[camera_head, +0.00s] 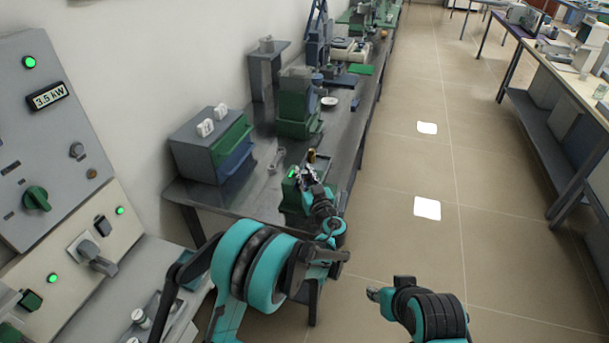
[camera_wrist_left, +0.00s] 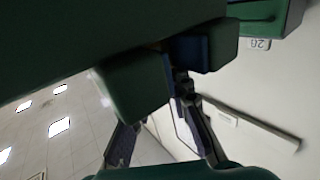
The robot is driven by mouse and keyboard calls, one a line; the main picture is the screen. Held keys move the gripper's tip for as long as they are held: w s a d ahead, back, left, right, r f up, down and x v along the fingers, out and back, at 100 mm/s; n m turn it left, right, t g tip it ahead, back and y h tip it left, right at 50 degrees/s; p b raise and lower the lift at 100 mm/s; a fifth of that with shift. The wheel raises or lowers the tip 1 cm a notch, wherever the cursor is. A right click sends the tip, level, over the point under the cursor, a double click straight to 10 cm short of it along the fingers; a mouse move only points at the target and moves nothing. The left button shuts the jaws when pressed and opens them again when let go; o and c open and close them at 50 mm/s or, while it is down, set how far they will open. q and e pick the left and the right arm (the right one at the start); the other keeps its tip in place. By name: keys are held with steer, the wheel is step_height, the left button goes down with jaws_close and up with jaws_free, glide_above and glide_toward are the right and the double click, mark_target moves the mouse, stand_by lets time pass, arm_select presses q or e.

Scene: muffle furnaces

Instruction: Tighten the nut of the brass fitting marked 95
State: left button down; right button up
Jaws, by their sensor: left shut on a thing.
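A small brass-coloured fitting (camera_head: 311,156) stands by a green block (camera_head: 291,192) at the near edge of the left bench. Its marking is too small to read in the head view. My left gripper (camera_head: 307,176) is at this block, just below the visible brass top, and is shut, apparently on the fitting. The nut is hidden by the fingers. In the left wrist view my left gripper (camera_wrist_left: 170,125) reaches under large green and blue parts; what it grips is hidden there. My right gripper (camera_head: 374,294) hangs over the floor, apart from the bench; its fingers are unclear.
A wrench (camera_head: 277,159) lies on the bench (camera_head: 240,196). A grey cabinet (camera_head: 207,152) with green and blue drawers stands behind it, and a green machine (camera_head: 298,105) stands farther along. A control panel (camera_head: 50,130) is at left. The floor (camera_head: 390,220) to the right is clear.

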arm_select(q)
steer(key=m+h, duration=0.1)
steer(key=h, duration=0.1)
steer(key=m+h, duration=0.2)
steer(key=h, duration=0.1)
steer(key=shift+a+m+t+h+b, duration=0.25)
steer(key=shift+m+t+h+b, duration=0.05)
steer(key=shift+t+b, duration=0.1)
steer(key=shift+d+m+h, duration=0.1)
steer(key=shift+m+h, duration=0.9)
steer(key=shift+h, duration=0.6)
steer(key=shift+d+m+g+h, duration=0.1)
steer(key=shift+m+g+h, duration=0.25)
steer(key=shift+h, duration=0.25)
steer(key=c, duration=1.4)
jaws_free()
steer(key=shift+o, duration=0.2)
steer(key=v, duration=1.2)
